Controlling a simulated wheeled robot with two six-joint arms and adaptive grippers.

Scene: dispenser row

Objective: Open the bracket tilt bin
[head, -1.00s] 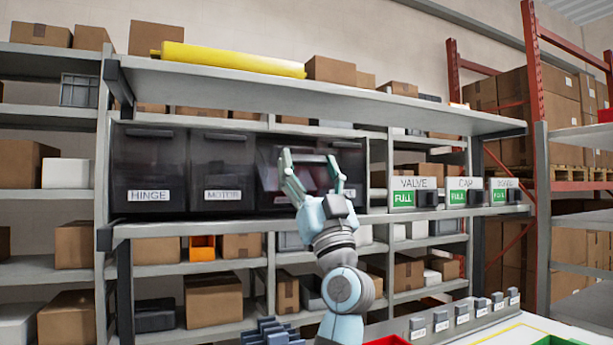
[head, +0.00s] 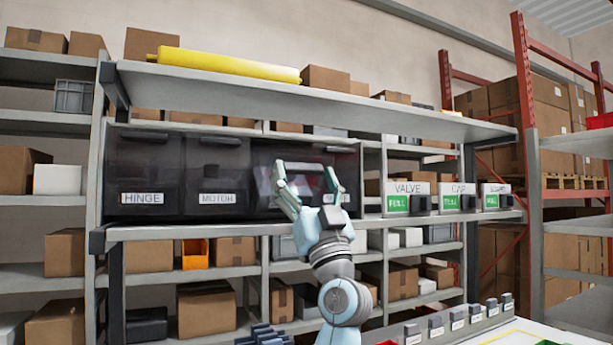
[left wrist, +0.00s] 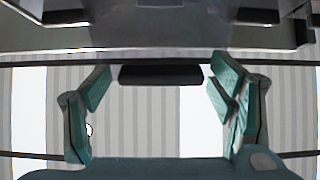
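A row of dark translucent tilt bins stands on the shelf. The hinge bin (head: 143,170) and the motor bin (head: 212,170) are at the left, both closed. To their right is a third dark bin (head: 262,180), partly covered by my left gripper (head: 304,174); I cannot read its label, and cannot tell if it is tilted. In the left wrist view, my left gripper (left wrist: 160,88) has its green fingers spread wide. A dark bar (left wrist: 160,75), like a handle, shows between the fingertips, with gaps on both sides. My right gripper is out of view.
Smaller dispensers labelled valve (head: 407,198), cap and another stand right of the bins. An upper shelf (head: 300,92) with a yellow roll (head: 228,65) overhangs the row. Several small labelled blocks (head: 436,325) line the work surface at lower right.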

